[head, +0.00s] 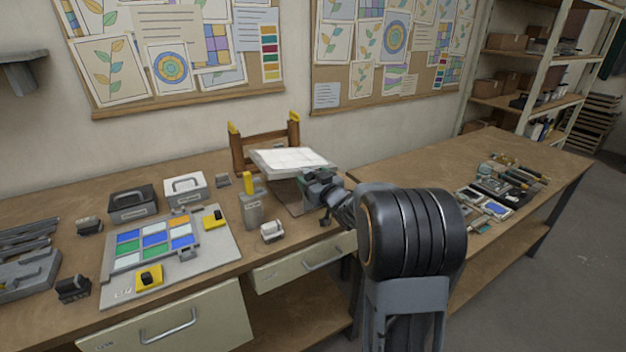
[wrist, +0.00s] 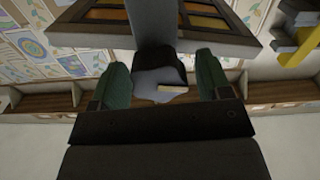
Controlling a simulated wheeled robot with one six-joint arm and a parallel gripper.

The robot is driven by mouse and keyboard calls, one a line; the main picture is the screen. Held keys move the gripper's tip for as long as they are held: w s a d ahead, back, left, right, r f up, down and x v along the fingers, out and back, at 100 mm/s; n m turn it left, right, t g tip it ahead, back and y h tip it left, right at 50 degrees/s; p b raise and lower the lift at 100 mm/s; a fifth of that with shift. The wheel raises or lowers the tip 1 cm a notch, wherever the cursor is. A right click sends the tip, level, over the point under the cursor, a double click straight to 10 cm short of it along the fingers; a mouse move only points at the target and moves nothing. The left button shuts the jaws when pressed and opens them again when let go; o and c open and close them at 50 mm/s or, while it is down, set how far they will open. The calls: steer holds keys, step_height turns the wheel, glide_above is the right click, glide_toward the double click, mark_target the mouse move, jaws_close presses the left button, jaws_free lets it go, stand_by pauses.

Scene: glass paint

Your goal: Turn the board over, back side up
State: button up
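The board (head: 290,160) is a flat panel with a pale, faintly gridded upper face in the head view. It is raised and slightly tilted above the bench, in front of a wooden stand (head: 264,145) with yellow-tipped posts. In the wrist view a dark-framed underside of the board (wrist: 215,22) shows orange panes. A grey tab runs from it down between the fingers. My gripper (head: 318,183) is at the board's right front side. In the wrist view my gripper (wrist: 162,78) has its green fingers on both sides of that tab, apparently shut on it; the exact contact is in shadow.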

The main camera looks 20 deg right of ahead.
steer(key=shift+o, duration=0.2)
steer(key=shift+s, duration=0.1)
steer(key=s+d, duration=0.1)
steer(key=s, duration=1.2)
steer(key=shift+s+d+b, duration=0.25)
steer(key=shift+d+b, duration=0.05)
steer(key=shift+b, duration=0.1)
